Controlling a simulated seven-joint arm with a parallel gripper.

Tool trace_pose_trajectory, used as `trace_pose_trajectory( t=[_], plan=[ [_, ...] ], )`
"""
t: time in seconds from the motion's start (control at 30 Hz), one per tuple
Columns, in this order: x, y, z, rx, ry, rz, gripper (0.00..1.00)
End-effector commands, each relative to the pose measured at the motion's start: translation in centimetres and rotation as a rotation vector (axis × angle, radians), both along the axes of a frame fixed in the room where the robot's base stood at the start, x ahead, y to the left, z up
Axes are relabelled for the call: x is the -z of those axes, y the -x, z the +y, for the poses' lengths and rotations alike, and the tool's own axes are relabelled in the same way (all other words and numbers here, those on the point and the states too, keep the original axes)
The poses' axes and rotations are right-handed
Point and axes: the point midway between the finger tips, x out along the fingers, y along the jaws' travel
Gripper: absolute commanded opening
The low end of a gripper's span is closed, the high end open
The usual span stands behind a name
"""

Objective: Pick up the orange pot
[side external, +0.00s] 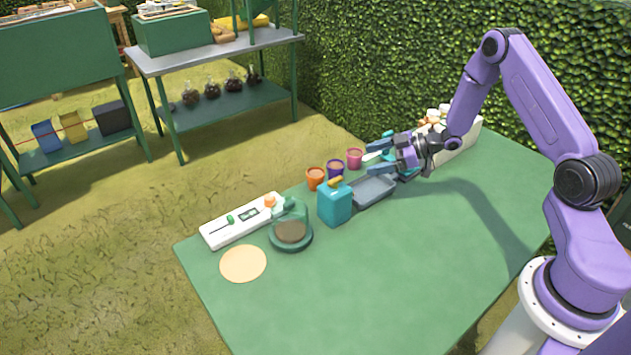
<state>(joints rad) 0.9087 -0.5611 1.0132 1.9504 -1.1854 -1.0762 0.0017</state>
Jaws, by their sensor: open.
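The orange pot (316,178) stands upright near the table's far edge, leftmost in a row of three small pots. A purple pot (336,169) and a pink pot (354,158) stand to its right. My gripper (372,160) is open and points left, just right of the pink pot and apart from the orange pot. Its fingers look empty. The exact gap between the fingers and the pink pot is hard to judge from this view.
A grey tray (374,190) lies below my gripper. A white panel (243,221), a dark green round dish (291,242) and a tan disc (243,263) are at the left. The green table's (390,280) front is clear.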

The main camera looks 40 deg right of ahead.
Motion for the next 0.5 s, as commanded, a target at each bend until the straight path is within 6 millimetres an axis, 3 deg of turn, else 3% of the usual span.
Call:
trace_pose_trajectory(
  t=[0.17, 0.5],
  plan=[
    [0.5, -0.1, -0.2, -0.005, -0.036, -0.014, 0.8],
    [2.8, -4.1, 3.8, -0.007, -0.034, -0.014, 0.8]
  ],
)
